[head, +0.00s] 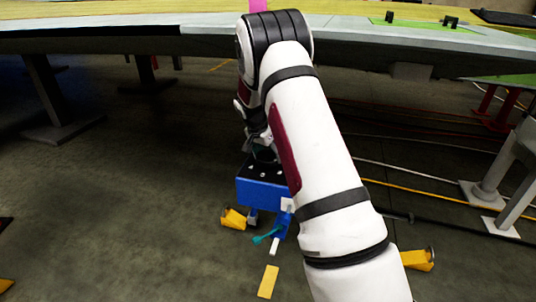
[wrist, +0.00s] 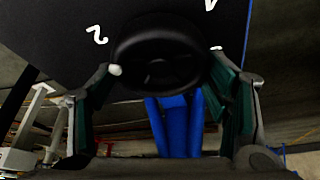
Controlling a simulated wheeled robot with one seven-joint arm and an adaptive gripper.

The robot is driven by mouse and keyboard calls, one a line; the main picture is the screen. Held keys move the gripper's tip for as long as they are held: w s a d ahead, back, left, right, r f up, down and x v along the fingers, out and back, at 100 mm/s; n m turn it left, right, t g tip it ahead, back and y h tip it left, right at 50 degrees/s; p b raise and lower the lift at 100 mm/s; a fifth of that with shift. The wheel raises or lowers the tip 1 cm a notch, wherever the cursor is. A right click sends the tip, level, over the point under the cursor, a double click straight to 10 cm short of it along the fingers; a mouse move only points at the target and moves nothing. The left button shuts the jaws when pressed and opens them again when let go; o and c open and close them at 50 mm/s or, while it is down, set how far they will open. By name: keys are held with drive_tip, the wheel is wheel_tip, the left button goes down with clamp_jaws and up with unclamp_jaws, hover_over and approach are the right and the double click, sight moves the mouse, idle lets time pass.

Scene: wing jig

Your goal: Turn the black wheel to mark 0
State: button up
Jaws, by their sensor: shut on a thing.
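The black wheel (wrist: 158,50) fills the upper middle of the wrist view, on a black panel (wrist: 60,55) with white marks. A white dot (wrist: 115,70) sits at the wheel's left rim, below a white 2 (wrist: 96,35). Another white mark (wrist: 211,4) is cut off at the top, and a small one shows at the wheel's right edge. I cannot make out a 0. My gripper (wrist: 160,76) is shut on the wheel, one finger on each side. In the head view my arm hides the wheel; the blue box (head: 262,193) with its black top shows below my gripper (head: 256,148).
The wing (head: 110,40) spans overhead, close to my arm. Grey posts (head: 50,95) stand at the left. Cables cross the floor at the right. The left floor is open.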

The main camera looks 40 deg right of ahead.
drive_tip(key=n+t+p, duration=0.1)
drive_tip(key=n, duration=0.2)
drive_tip(key=shift+n+y, duration=0.4)
drive_tip(key=n+t+y+p, duration=0.1)
drive_tip(key=n+p, duration=0.1)
drive_tip(key=n, duration=0.1)
drive_tip(key=shift+n, duration=0.3)
drive_tip(key=n+y+p, duration=0.1)
drive_tip(key=n+p, duration=0.2)
drive_tip(key=shift+n+t, duration=0.3)
drive_tip(key=shift+t, duration=0.1)
drive_tip(key=n+y+p, duration=0.1)
drive_tip(key=n+p, duration=0.1)
drive_tip(key=n, duration=0.1)
drive_tip(key=shift+n+y+p, duration=0.3)
drive_tip(key=shift+y+p, duration=0.05)
drive_tip(key=shift+y, duration=0.05)
drive_tip(key=n+y, duration=0.1)
drive_tip(key=n, duration=0.3)
drive_tip(key=shift+a+f+n+y+p, duration=0.1)
drive_tip(key=shift+n+y+p, duration=0.2)
drive_tip(key=shift+y, duration=0.1)
drive_tip(key=n+g+y+b, duration=0.1)
drive_tip(key=n, duration=0.3)
drive_tip(key=shift+n, duration=0.4)
drive_tip(key=shift+b, duration=0.35)
drive_tip(key=o, duration=1.2)
drive_tip(key=shift+c, duration=0.2)
